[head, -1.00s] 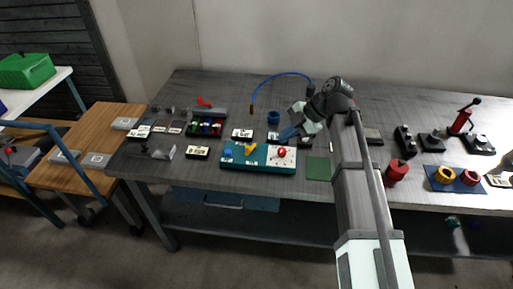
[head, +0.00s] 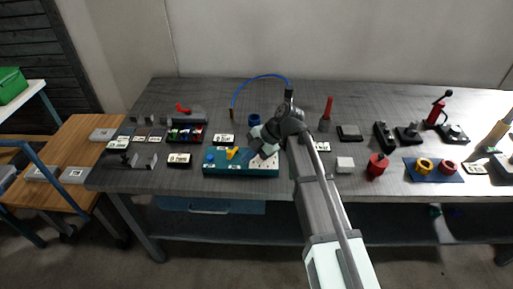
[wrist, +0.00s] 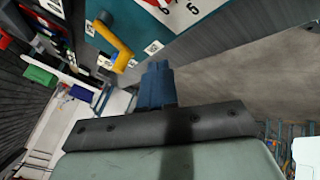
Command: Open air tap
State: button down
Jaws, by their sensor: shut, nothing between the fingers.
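A teal panel (head: 240,171) lies near the table's front edge. It carries a blue knob (head: 210,158), a yellow lever (head: 232,153) and a white plate with digits (head: 262,167). Which fitting is the air tap is not labelled legibly; the yellow lever looks like a tap handle. In the wrist view the yellow lever (wrist: 118,46) is bent and stands up from the panel, with the white plate (wrist: 172,10) to its right. My gripper (head: 252,155) is over the panel's right part, right of the lever. Its blue fingers (wrist: 157,75) are shut and empty, apart from the lever.
A rack with coloured parts (head: 186,134) and a red-handled piece (head: 182,108) stand to the left. A blue hose (head: 262,76) arches behind. A red round part (head: 377,165) and a blue mat with rings (head: 434,177) lie to the right. My arm covers the table right of the panel.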

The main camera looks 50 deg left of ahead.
aim_at(233, 151)
jog(key=a, duration=0.2)
jog(key=shift+s+a, duration=0.2)
jog(key=shift+a, duration=0.1)
jog(key=shift+s+a, duration=0.15)
jog(key=shift+a, duration=0.55)
jog(key=shift+s+a+m+t+y, duration=0.15)
jog(key=shift+s+m+t+y, duration=0.2)
jog(key=shift+m, duration=0.25)
jog(key=m, duration=0.1)
jog(key=s+a+m+t+y, duration=0.1)
jog(key=m, duration=0.1)
jog(key=shift+s+t, duration=0.15)
jog(key=shift+t, duration=0.1)
jog(key=a+m+t, duration=0.1)
jog(key=m, duration=0.1)
jog(key=s+a+m+t+y, duration=0.1)
jog(key=m, duration=0.1)
jog(key=shift+a+m+t, duration=0.2)
jog(key=shift+m+t, duration=0.2)
jog(key=shift+a, duration=1.15)
